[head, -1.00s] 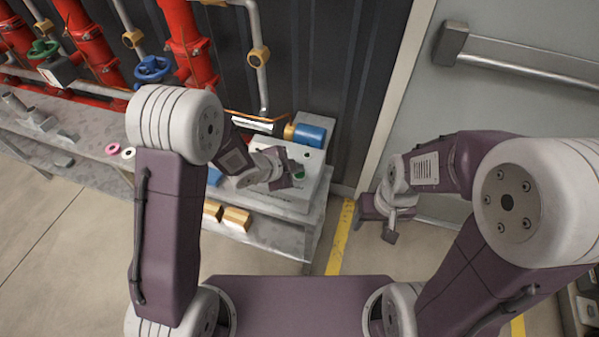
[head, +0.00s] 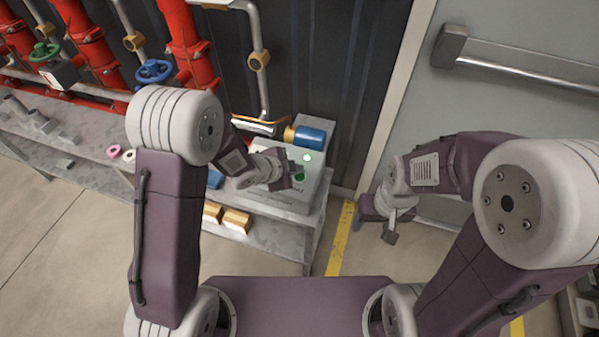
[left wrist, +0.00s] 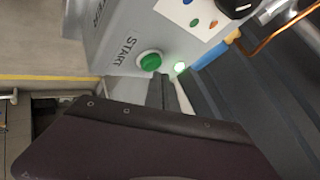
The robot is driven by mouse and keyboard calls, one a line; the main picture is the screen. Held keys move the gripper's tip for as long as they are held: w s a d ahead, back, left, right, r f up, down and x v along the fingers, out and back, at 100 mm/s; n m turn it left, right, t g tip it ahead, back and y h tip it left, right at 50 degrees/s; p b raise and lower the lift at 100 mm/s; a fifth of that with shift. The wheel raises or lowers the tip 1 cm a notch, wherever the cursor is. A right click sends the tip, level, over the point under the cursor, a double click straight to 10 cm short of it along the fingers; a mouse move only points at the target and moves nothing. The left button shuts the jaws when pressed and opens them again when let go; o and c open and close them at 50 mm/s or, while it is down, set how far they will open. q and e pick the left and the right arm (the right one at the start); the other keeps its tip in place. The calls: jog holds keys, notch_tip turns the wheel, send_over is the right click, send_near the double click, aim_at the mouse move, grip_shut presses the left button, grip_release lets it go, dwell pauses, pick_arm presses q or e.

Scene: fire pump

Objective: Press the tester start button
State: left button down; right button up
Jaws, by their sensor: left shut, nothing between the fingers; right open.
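The tester (head: 312,187) is a light grey box at the right end of the bench. Its green start button (left wrist: 150,61) sits beside the printed word START in the left wrist view, and it also shows in the head view (head: 299,177). My right gripper (head: 389,226) is open and empty, in front of the door.
A blue cylinder (head: 308,138) lies at the tester's back. Wooden blocks (head: 236,220) rest on the lower shelf. Red pipes (head: 185,40) with valve handwheels stand behind the bench. A grey door with a push bar (head: 520,66) is at the right.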

aim_at(297, 177)
pick_arm(q)
jog(key=shift+r, duration=0.4)
notch_tip(297, 177, up, 5)
jog(key=p, duration=0.5)
jog(key=shift+f, duration=0.1)
dwell(0.5)
